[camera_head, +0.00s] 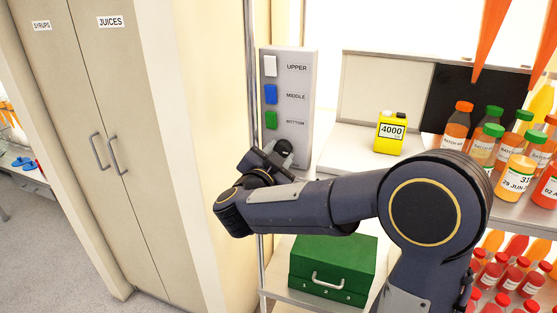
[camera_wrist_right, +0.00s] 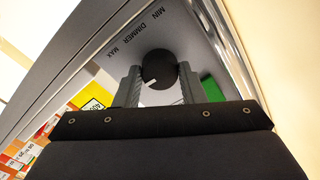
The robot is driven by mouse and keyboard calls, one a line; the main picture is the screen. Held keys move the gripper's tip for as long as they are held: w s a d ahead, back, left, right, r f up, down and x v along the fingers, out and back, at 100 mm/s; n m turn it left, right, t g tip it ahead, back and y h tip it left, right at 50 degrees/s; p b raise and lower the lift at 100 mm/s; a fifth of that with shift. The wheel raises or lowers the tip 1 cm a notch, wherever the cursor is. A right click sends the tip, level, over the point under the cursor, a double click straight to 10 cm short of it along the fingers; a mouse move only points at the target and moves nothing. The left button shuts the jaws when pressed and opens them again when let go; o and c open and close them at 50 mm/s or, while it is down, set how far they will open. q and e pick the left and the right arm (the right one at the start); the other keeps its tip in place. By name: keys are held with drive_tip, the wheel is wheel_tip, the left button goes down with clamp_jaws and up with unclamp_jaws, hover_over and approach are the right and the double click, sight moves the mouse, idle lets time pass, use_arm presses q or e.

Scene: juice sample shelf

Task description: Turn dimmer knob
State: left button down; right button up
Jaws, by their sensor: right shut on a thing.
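The dimmer knob (camera_wrist_right: 158,70) is round and black with a white pointer mark. It sits on the grey switch panel (camera_head: 298,75), below the green BOTTOM switch. In the right wrist view the panel by the knob reads MIN, DIMMER and MAX, and the white mark points toward the lower left of the picture. My right gripper (camera_wrist_right: 158,85) is shut on the knob, one finger on each side of it. In the head view the knob (camera_head: 285,146) is partly hidden by my right gripper (camera_head: 268,158). My left gripper is not in view.
The panel carries a white UPPER switch (camera_head: 270,66), a blue MIDDLE switch (camera_head: 270,94) and a green BOTTOM switch (camera_head: 271,120). A yellow 4000 K meter (camera_head: 391,133) and several juice bottles (camera_head: 457,125) stand to the right. A green box (camera_head: 333,264) sits below my arm.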

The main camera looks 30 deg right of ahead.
drive_tip(key=o, duration=1)
drive_tip(key=b+v, duration=0.1)
drive_tip(key=v, duration=0.6)
drive_tip(key=shift+s+a+b, duration=0.25)
drive_tip(key=shift+a+b, duration=0.05)
